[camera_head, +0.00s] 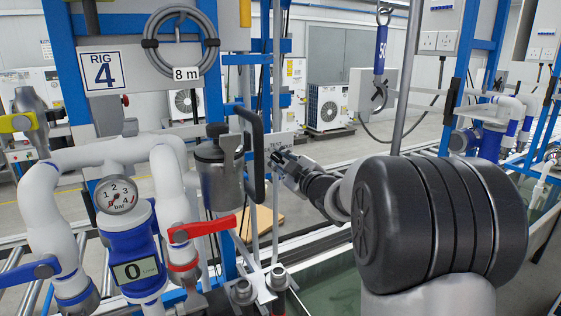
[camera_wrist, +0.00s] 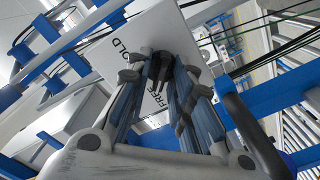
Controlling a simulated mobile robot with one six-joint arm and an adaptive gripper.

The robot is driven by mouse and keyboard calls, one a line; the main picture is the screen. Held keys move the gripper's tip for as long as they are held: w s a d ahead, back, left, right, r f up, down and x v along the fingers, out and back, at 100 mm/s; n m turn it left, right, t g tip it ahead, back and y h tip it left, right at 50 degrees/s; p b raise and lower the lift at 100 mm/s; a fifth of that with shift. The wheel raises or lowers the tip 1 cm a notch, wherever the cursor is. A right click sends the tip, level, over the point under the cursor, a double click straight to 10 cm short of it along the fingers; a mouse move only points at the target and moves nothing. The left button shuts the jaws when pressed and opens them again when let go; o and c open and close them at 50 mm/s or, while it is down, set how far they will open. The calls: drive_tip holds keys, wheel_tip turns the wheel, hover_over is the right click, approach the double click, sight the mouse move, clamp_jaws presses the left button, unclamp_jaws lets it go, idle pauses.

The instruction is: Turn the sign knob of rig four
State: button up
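The rig four plate (camera_head: 103,71) hangs at the upper left of the head view. A white sign (camera_head: 280,140) beginning "TEST" shows to the right of the rig's hanging pot, largely behind my gripper (camera_head: 286,168). In the wrist view the white sign (camera_wrist: 118,62) carries the words "HOLD", partly hidden, and "FREE". A dark knob (camera_wrist: 160,68) sits on it between the two words. My gripper (camera_wrist: 162,80) points at the sign with its fingers apart on either side of the knob. I cannot tell whether they touch it.
A grey pot with a black handle (camera_head: 218,168) hangs just left of my gripper. Red (camera_head: 200,229) and blue (camera_head: 28,271) valve levers and a gauge (camera_head: 116,195) are on the rig's pipes. A hook (camera_head: 379,92) hangs at the upper right. Blue frame bars surround the sign.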

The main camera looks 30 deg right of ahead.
drive_tip(key=shift+o, duration=0.5)
drive_tip(key=shift+s, duration=0.1)
drive_tip(key=s, duration=1.2)
drive_tip(key=shift+d, duration=0.2)
drive_tip(key=shift+w, duration=0.1)
